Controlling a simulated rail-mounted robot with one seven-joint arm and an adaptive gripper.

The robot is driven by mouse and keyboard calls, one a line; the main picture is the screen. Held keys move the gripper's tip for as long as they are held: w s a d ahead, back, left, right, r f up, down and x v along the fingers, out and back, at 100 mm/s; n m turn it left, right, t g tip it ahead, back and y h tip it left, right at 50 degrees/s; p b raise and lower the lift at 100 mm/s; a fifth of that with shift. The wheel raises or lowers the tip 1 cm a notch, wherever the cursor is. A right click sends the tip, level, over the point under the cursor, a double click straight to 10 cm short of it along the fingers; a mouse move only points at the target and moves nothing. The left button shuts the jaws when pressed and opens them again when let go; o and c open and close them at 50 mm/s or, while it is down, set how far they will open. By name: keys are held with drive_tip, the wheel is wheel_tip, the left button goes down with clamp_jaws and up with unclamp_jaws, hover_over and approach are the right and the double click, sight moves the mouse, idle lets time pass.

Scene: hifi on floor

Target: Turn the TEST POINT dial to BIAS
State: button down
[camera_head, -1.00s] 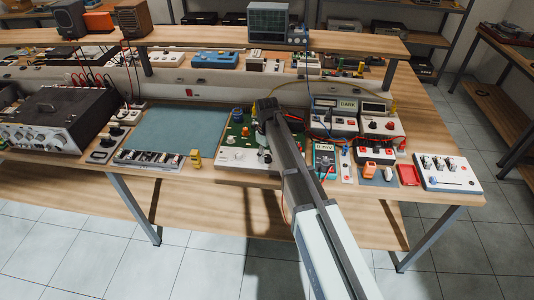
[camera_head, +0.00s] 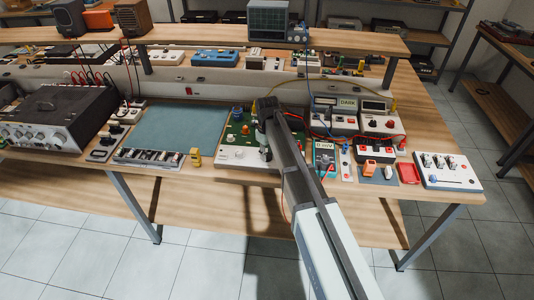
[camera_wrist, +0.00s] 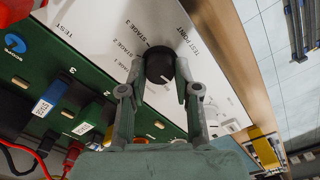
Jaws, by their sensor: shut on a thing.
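The TEST POINT dial (camera_wrist: 160,62) is a round black knob on a white panel (camera_wrist: 215,65), seen in the wrist view. A small white mark shows on its face toward the lower right. TEST POINT and STAGE labels are printed around it; I cannot read a BIAS label. My gripper (camera_wrist: 160,75) is shut on the dial, one finger on each side. In the head view my gripper (camera_head: 264,148) is over the right part of the white and green board (camera_head: 235,154), and my arm hides the dial there.
A blue knob (camera_head: 237,114) stands at the board's back. A green-grey mat (camera_head: 180,130) lies left of it. A teal multimeter (camera_head: 324,152), an orange clip (camera_head: 368,168) and red cables crowd the right side. In the wrist view, plugs and a red wire (camera_wrist: 20,148) are at lower left.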

drive_tip(key=m+b, duration=0.1)
drive_tip(key=m, duration=0.2)
drive_tip(key=shift+f+m, duration=0.1)
drive_tip(key=shift+m, duration=1.8)
drive_tip(key=c, duration=0.8)
unclamp_jaws()
drive_tip(key=shift+r, duration=0.2)
wheel_tip(320, 180, up, 12)
drive_tip(key=shift+f, duration=0.1)
